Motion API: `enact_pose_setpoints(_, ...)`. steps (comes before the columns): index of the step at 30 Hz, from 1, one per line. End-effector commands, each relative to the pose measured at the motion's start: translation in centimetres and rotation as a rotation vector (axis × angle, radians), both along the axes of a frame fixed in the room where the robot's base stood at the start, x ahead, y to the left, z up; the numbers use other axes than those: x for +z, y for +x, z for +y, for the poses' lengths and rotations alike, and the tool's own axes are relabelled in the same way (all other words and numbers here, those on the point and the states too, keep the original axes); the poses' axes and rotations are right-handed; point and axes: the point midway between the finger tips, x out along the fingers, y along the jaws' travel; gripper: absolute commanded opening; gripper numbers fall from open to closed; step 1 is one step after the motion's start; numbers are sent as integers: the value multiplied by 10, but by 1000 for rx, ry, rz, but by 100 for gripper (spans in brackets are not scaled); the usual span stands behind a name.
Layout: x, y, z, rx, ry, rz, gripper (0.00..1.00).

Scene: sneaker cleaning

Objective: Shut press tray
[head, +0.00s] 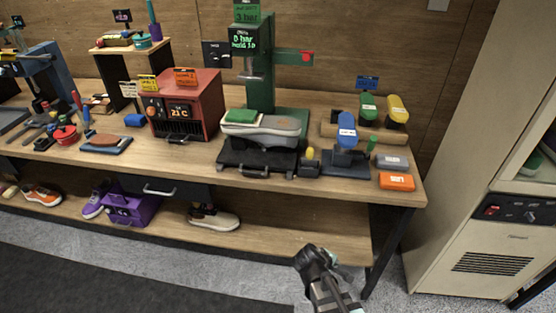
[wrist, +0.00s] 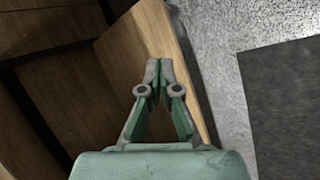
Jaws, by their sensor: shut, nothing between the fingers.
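The green press (head: 262,75) stands on the workbench, with a display reading "0 bar" on its head. Its black press tray (head: 235,157) sits in front of the column, with a handle (head: 252,173) near the bench's front edge. A grey shoe lies on the tray with a green block on top, hiding much of the tray. The tray appears drawn out toward the front. My gripper (head: 312,257) is low in front of the bench, to the right of the tray and apart from it. In the wrist view, its fingertips (wrist: 160,68) meet with nothing between them; the tray is not visible there.
A red heater box (head: 188,105) stands left of the press. The lower shelf (head: 290,222) holds shoes and a purple box. Open floor lies before the bench.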

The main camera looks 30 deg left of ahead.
Motion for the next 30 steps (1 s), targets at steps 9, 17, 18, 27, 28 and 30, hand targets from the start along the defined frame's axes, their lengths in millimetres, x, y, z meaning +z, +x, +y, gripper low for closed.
enact_pose_setpoints(9, 175, 16, 190, 741, -410, -536, 0)
enact_pose_setpoints(17, 267, 15, 250, 1080, -1019, -835, 0)
enact_pose_setpoints(18, 271, 14, 254, 1111, -1092, -852, 0)
enact_pose_setpoints(27, 274, 17, 263, 1186, -1275, -860, 0)
enact_pose_setpoints(28, 274, 20, 264, 1186, -1275, -859, 0)
enact_pose_setpoints(30, 274, 27, 267, 1186, -1274, -859, 0)
